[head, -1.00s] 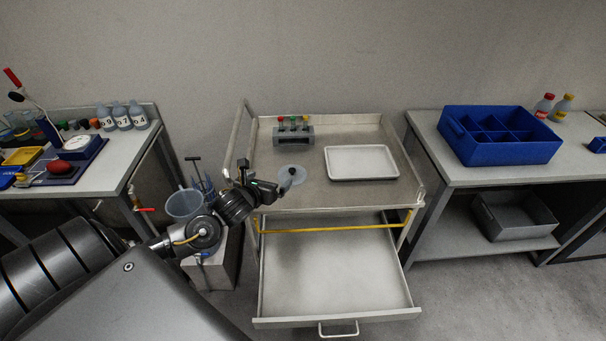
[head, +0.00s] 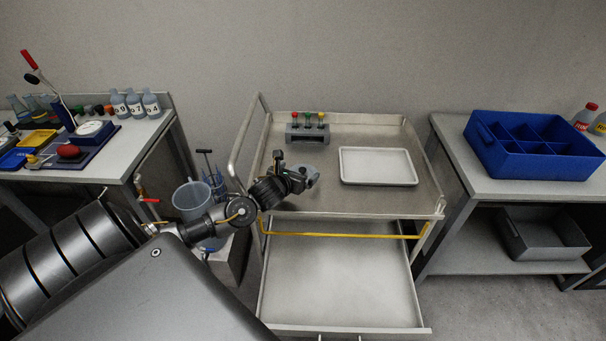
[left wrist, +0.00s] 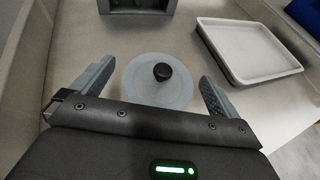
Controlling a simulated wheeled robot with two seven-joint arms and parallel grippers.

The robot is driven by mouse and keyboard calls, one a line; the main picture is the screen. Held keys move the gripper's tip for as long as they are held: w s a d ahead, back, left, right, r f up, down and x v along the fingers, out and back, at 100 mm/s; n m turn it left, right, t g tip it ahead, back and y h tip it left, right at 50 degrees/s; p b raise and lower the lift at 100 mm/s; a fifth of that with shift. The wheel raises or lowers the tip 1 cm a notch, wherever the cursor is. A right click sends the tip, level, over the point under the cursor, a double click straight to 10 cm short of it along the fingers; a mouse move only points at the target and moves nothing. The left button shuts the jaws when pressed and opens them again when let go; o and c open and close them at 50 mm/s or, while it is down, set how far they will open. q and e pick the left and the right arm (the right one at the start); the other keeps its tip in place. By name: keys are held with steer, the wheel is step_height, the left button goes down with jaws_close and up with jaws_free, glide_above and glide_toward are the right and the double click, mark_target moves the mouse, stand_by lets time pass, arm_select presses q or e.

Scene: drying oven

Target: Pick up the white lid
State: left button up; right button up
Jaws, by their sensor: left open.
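The white lid (left wrist: 145,88) is a pale round disc with a black knob in its middle. It lies flat on the cart top in the left wrist view. My left gripper (left wrist: 158,78) is open, with one finger on each side of the lid and the knob between them in the picture. I cannot tell whether the fingers touch the lid. In the head view my left gripper (head: 306,177) is over the front left of the cart top and hides most or all of the lid. My right gripper is not in view.
A white tray (head: 378,182) lies right of the gripper on the cart. A grey rack (head: 307,134) with coloured caps stands behind. The cart's drawer (head: 335,280) is pulled out in front. A blue divided bin (head: 490,157) sits on the right table.

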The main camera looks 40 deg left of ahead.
mark_target(302, 170)
arm_select(q)
steer(key=shift+w, duration=0.1)
steer(key=p+x, duration=0.1)
steer(key=x, duration=0.3)
steer(key=shift+w+f, duration=0.15)
steer(key=shift+w, duration=0.25)
steer(key=shift+c, duration=0.3)
